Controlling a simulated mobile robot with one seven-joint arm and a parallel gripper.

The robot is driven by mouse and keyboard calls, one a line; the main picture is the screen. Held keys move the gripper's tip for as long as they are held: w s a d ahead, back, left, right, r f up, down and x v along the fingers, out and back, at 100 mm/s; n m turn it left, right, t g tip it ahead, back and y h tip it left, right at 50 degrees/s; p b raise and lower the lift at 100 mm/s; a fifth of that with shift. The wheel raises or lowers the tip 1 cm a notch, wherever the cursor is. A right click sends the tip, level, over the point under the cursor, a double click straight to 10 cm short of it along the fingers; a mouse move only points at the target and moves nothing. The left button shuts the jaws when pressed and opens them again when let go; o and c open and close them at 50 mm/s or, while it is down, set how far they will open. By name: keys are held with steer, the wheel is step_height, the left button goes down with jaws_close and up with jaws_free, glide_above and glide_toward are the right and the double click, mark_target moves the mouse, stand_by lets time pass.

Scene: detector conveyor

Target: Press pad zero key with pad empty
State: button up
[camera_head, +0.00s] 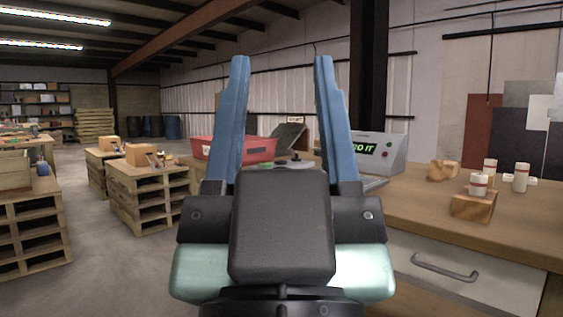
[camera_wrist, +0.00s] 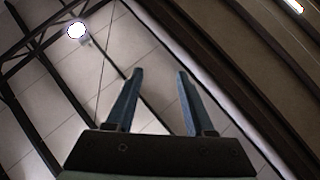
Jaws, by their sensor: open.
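A grey box (camera_head: 394,157) with a lit green display (camera_head: 381,149) stands on the wooden bench, just right of my gripper's right finger. The finger hides part of the display; the end of its text reads "O IT". A dark round part (camera_head: 293,162), perhaps the pad, shows low between the fingers; its lower side is hidden by my gripper. I see nothing resting on its visible part. I cannot make out the zero key. My gripper (camera_head: 281,60) is open and empty, fingers pointing up. The wrist view also shows the open fingers (camera_wrist: 160,73) against the ceiling and wall.
A red bin (camera_head: 263,150) sits behind the left finger, with a dark sloped panel (camera_head: 289,136) behind. On the bench's right stand a wooden block (camera_head: 473,206), white red-banded cylinders (camera_head: 521,178) and another wooden piece (camera_head: 441,171). Pallets (camera_head: 150,197) stand on the floor at left.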

jaws_close()
stand_by(1.4)
